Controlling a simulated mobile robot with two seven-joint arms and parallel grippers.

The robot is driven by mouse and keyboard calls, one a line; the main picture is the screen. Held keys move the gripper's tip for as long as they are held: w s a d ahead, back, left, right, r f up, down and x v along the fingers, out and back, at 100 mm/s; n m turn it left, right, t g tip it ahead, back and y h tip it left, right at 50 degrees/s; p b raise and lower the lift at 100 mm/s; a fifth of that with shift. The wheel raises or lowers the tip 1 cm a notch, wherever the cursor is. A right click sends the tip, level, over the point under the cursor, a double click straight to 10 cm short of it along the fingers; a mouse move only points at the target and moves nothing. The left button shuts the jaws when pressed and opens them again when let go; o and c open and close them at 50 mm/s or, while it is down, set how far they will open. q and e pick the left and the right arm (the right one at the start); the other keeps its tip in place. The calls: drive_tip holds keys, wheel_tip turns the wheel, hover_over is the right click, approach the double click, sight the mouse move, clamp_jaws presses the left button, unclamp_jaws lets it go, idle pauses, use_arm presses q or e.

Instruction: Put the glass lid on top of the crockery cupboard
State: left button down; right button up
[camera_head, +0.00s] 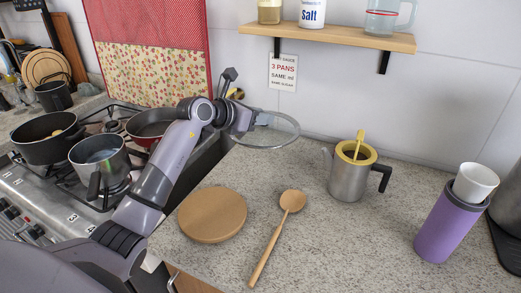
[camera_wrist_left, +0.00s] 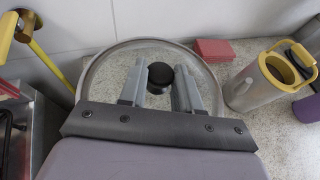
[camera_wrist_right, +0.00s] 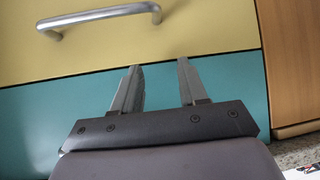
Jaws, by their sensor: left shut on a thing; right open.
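The glass lid (camera_head: 274,130) is round and clear with a grey rim, held above the counter near the back wall. My left gripper (camera_head: 252,117) is shut on it. In the left wrist view the lid (camera_wrist_left: 98,72) shows behind the fingers (camera_wrist_left: 160,84), with its black knob (camera_wrist_left: 159,76) between them. My right gripper (camera_wrist_right: 160,66) is open and empty in the right wrist view, before a yellow front with a metal handle and a teal panel. The right gripper is outside the head view. I cannot identify the crockery cupboard in any view.
The stove with pans (camera_head: 50,139) is left. A wall shelf (camera_head: 330,38) hangs above.

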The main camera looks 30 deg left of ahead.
use_arm(q)
wheel_tip(320, 180, down, 11)
drive_tip(key=shift+r, duration=0.2)
idle(0.3)
drive_tip(key=shift+f, duration=0.2)
drive_tip(key=c, duration=0.8)
unclamp_jaws()
drive_tip(key=shift+r, duration=0.2)
drive_tip(key=v, duration=1.2)
drive_tip(key=shift+f, duration=0.1)
